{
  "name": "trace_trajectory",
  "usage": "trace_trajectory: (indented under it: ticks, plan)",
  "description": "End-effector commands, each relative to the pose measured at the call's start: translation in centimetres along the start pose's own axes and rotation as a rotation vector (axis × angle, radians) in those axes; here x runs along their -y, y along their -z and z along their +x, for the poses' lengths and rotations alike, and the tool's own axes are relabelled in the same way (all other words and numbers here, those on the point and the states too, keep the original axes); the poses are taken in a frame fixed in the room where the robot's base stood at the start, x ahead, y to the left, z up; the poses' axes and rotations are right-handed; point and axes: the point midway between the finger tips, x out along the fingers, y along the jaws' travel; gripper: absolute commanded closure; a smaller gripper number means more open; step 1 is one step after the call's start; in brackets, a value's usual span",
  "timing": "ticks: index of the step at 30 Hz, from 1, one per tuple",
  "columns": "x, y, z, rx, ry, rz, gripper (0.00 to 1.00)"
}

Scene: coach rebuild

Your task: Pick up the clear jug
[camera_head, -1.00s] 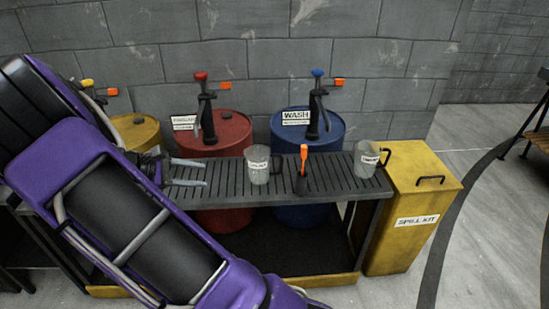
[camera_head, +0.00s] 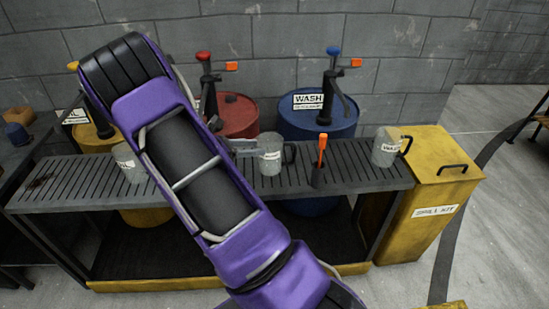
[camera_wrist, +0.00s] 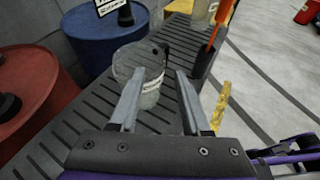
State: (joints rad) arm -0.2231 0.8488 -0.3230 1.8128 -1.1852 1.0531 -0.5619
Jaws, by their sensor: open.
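Three clear greyish jugs with white labels stand on the slatted bench (camera_head: 80,190): a left jug (camera_head: 128,170) partly behind my arm, a middle jug (camera_head: 270,160) and a right jug (camera_head: 385,152). I cannot read the labels. My gripper (camera_head: 245,147), mostly hidden by my arm in the head view, is just left of the middle jug. In the wrist view my open gripper (camera_wrist: 160,74) points at the clear jug (camera_wrist: 148,92). Its left finger overlaps the jug's body in the picture, and the dark handle is toward the right finger. Contact cannot be told.
An orange-handled tool in a dark holder (camera_head: 319,175) stands right of the middle jug. Red (camera_head: 235,115) and blue (camera_head: 310,125) drums with pumps stand behind the bench. A yellow spill kit box (camera_head: 425,195) is at its right end.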

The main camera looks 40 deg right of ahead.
Motion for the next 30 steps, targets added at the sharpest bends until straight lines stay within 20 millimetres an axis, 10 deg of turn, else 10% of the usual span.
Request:
trace_trajectory:
  ticks: [21,30]
  plan:
    - [0.5,0.5,8.0,0.001,0.002,0.002,0.53]
    - [0.4,0.5,8.4,0.000,-0.001,0.002,0.60]
